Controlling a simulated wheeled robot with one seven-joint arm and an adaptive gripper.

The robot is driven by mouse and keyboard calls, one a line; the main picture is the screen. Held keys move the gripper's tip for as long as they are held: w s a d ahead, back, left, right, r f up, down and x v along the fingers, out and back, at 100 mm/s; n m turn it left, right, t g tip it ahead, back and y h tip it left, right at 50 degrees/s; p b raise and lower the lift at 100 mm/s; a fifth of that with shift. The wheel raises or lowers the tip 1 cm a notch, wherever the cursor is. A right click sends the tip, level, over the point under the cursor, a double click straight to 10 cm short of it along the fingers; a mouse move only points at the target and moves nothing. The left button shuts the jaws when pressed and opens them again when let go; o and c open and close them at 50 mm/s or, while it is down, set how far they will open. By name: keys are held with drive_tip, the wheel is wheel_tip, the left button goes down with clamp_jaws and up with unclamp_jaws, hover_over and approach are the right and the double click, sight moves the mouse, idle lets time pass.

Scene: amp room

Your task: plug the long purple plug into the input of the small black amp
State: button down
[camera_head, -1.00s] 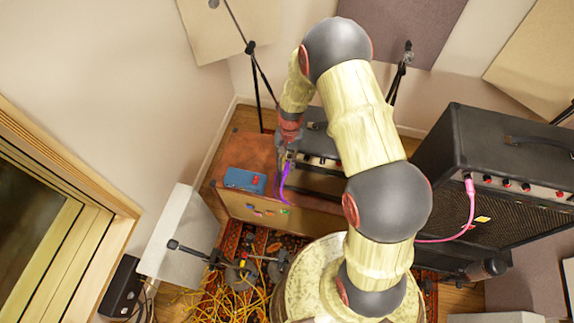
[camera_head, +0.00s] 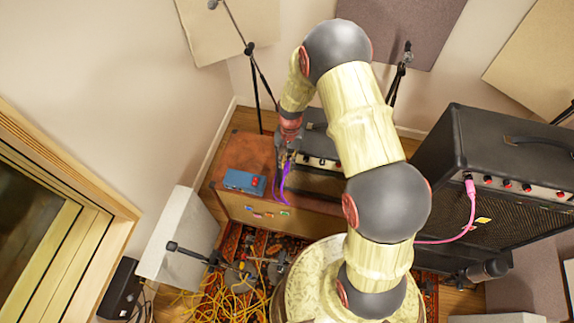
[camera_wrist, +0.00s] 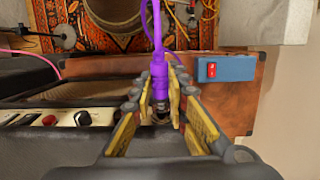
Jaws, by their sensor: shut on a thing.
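My gripper (camera_head: 287,158) is at the front of the small black amp (camera_head: 318,146), above the brown cabinet. In the wrist view my gripper (camera_wrist: 161,108) is shut on the long purple plug (camera_wrist: 159,80), with a yellow finger pad on each side. The plug's purple cable runs up and away in that view and hangs down in the head view (camera_head: 284,185). The amp's panel (camera_wrist: 55,120) with red and black knobs shows left of my gripper in the wrist view. The plug's tip is between the fingers; whether it touches an input cannot be told.
A blue box with a red switch (camera_head: 244,181) sits on the brown cabinet (camera_head: 246,152). A large black amp (camera_head: 500,160) with a pink plug (camera_head: 470,187) stands at the right. Yellow cables (camera_head: 232,300) and mic stands clutter the rug below.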

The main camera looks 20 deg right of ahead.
drive_tip(key=shift+w+d+f+b, duration=0.1)
drive_tip(key=shift+w+d+b, duration=0.2)
drive_tip(key=shift+w, duration=0.2)
idle(1.2)
drive_tip(key=c, duration=1.7)
unclamp_jaws()
drive_tip(key=shift+o, duration=0.2)
drive_tip(key=v, duration=1.2)
drive_tip(key=shift+s+a, duration=0.1)
